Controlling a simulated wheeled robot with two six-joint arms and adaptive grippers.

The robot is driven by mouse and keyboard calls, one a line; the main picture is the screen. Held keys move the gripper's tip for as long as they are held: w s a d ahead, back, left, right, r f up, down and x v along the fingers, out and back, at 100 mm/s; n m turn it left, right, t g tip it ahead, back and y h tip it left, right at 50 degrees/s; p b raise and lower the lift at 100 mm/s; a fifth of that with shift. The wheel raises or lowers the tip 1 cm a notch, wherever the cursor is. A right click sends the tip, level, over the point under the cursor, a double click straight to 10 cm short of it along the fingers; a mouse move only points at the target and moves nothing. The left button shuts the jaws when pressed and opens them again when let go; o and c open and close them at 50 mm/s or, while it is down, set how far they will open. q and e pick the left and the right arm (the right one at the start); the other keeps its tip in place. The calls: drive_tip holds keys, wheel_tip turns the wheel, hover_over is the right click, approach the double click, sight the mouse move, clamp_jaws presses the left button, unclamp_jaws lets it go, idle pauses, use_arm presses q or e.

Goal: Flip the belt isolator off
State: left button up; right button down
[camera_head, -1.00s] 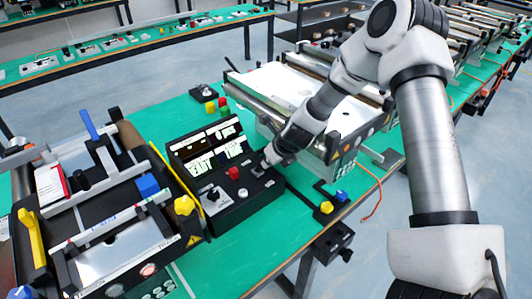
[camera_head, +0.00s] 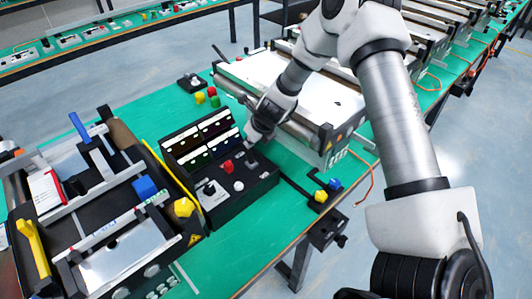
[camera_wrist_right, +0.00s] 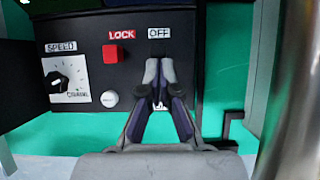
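The black control box (camera_head: 262,184) stands on the green table, its sloped display panel (camera_head: 203,142) dark with pale bars. My right gripper (camera_head: 250,138) is over the box's far right part. In the right wrist view my right gripper (camera_wrist_right: 160,64) has its fingertips together just below the OFF label (camera_wrist_right: 159,33). The fingers cover the isolator's place, so its lever is hidden and I cannot tell whether they touch it. A red block (camera_wrist_right: 112,54) under the LOCK label, a white button (camera_wrist_right: 109,98) and the SPEED knob (camera_wrist_right: 61,84) are to the left. My left gripper is out of view.
A small conveyor (camera_head: 120,262) with yellow and blue parts stands left of the box. Another conveyor (camera_head: 300,90) is close behind my right gripper. Small yellow and blue pieces (camera_head: 321,196) sit to the right. Some green table in front is clear.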

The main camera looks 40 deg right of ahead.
drive_tip(key=shift+w, duration=0.65)
drive_tip(key=shift+w+r, duration=0.1)
drive_tip(key=shift+w, duration=0.1)
drive_tip(key=shift+w+r, duration=0.1)
